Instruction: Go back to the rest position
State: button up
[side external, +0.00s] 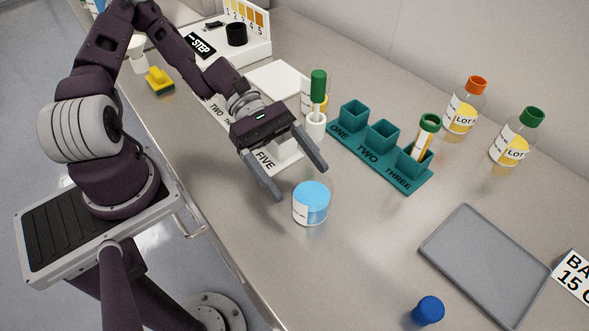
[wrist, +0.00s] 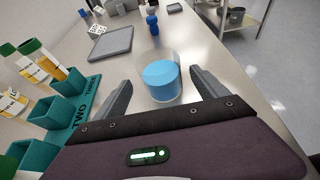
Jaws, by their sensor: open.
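My gripper (side external: 298,180) is open and empty, with its two fingers spread above the bench. Just beyond its fingertips stands a clear jar with blue contents (side external: 311,204), upright on the bench. In the side view the jar is in front of the fingers and apart from them. In the wrist view the jar (wrist: 161,80) shows between and beyond the two fingertips of my gripper (wrist: 160,88). Whether a finger touches it cannot be told there, but nothing is gripped.
A teal three-slot rack (side external: 375,158) holds a green-capped tube in slot THREE. Bottles with orange (side external: 461,108) and green (side external: 516,138) caps stand behind.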

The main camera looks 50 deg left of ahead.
dwell(0.3)
jog(key=shift+s+a+f+m+g+y, duration=0.2)
jog(key=shift+m+g+y, duration=0.15)
jog(key=shift+y, duration=0.2)
jog(key=shift+s+a+f+m+g+y, duration=0.15)
jog(key=shift+a+m+g+y, duration=0.15)
jog(key=shift+y, duration=0.25)
jog(key=shift+s+a+m+y, duration=0.1)
jog(key=shift+a+m+y, duration=0.1)
jog(key=shift+m+y, duration=0.5)
jog(key=a+m+y, duration=0.1)
jog(key=a+r+m+y, duration=0.1)
jog(key=m+y, duration=0.1)
jog(key=shift+s+a, duration=0.2)
jog(key=shift+a, duration=0.1)
jog(key=s+a+r+m+t+y, duration=0.2)
jog(key=r+m, duration=0.4)
jog(key=r, duration=0.3)
jog(key=s+a+r+m+t+y, duration=0.3)
jog(key=s+r+m+t+y, duration=0.2)
jog(key=r, duration=0.5)
jog(key=shift+s+a+m, duration=0.2)
jog(key=shift+s+m, duration=0.45)
jog(key=shift+s, duration=0.6)
